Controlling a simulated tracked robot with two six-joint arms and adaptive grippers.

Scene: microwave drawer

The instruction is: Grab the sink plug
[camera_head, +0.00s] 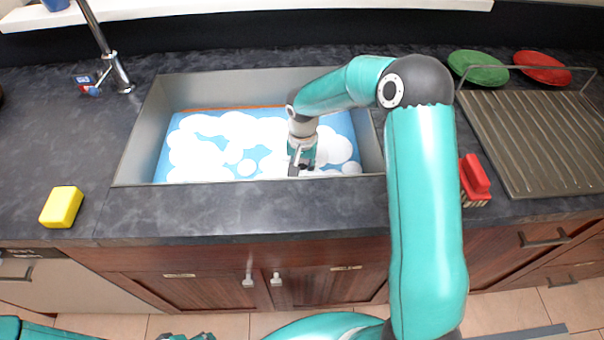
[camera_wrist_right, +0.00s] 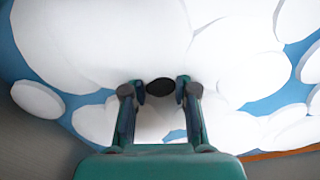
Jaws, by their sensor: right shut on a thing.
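The sink (camera_head: 148,130) is filled with blue water (camera_head: 172,150) and white foam (camera_head: 205,150). My right gripper (camera_head: 299,165) reaches down into the sink, right of its middle near the front wall. In the right wrist view, the dark oval sink plug (camera_wrist_right: 160,86) sits between the two fingertips of this gripper (camera_wrist_right: 161,90), which is shut on it. White foam surrounds the plug, and what lies under the foam is hidden. My left gripper (camera_head: 186,337) shows only as a sliver at the bottom edge, so its jaws cannot be judged.
A tap (camera_head: 110,60) stands behind the sink at left. A yellow sponge (camera_head: 62,206) lies on the left counter. A red brush (camera_head: 474,180), a drying rack (camera_head: 535,140), a green plate (camera_head: 478,67) and a red plate (camera_head: 542,67) are at right.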

